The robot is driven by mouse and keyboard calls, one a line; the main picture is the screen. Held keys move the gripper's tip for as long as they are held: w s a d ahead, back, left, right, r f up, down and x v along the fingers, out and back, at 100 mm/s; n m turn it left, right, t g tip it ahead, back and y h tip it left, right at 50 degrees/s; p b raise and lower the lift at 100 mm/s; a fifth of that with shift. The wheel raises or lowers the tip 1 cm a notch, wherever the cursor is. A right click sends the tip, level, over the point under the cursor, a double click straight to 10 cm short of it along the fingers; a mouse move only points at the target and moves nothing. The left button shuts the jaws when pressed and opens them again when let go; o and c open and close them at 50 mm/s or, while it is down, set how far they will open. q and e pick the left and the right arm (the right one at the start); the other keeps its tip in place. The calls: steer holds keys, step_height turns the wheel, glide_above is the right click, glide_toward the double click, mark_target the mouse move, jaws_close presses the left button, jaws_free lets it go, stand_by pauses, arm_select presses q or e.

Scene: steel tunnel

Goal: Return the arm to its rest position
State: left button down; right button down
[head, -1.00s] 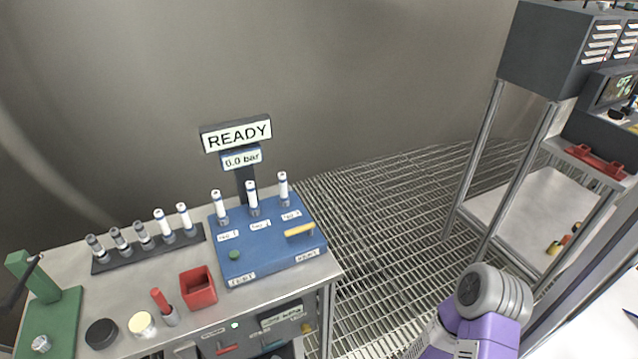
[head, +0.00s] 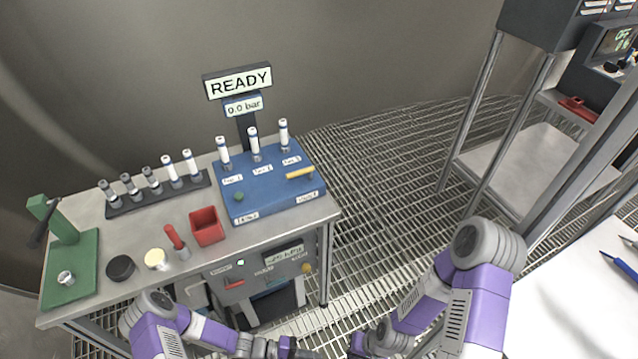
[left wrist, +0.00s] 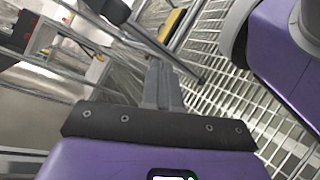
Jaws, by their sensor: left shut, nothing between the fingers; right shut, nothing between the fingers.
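My left arm (head: 160,330) comes in low at the left of the head view, in front of the bench, and reaches right along the bottom edge. In the left wrist view my left gripper (left wrist: 162,86) has its grey fingers together, with nothing between them. My right arm (head: 485,285) is folded at the lower right of the head view, its elbow up and its forearm pointing down and left. My right gripper (head: 345,350) is low at the bottom edge, shut and empty, partly cut off. Both hands are close to each other, below the bench top.
The steel bench (head: 130,215) carries a blue test block (head: 265,205) with three white-capped vials, a dark vial rack (head: 155,200), a red bin (head: 206,226) and a green press (head: 70,270). The READY sign (head: 238,82) stands behind. A metal rack (head: 510,165) stands right; grating floor (head: 380,180) lies between.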

arm_select(q)
steer(key=s+a+r+m+g+y, duration=0.2)
steer(key=s+a+m+g+y, duration=0.15)
steer(key=a+y, duration=0.35)
step_height(320, 180, up, 6)
steer(key=w+t+y+p, duration=0.1)
steer(key=w+t+y, duration=0.2)
steer(key=t+y, duration=0.1)
steer(key=shift+a+t, duration=0.35)
steer(key=shift+t, duration=0.2)
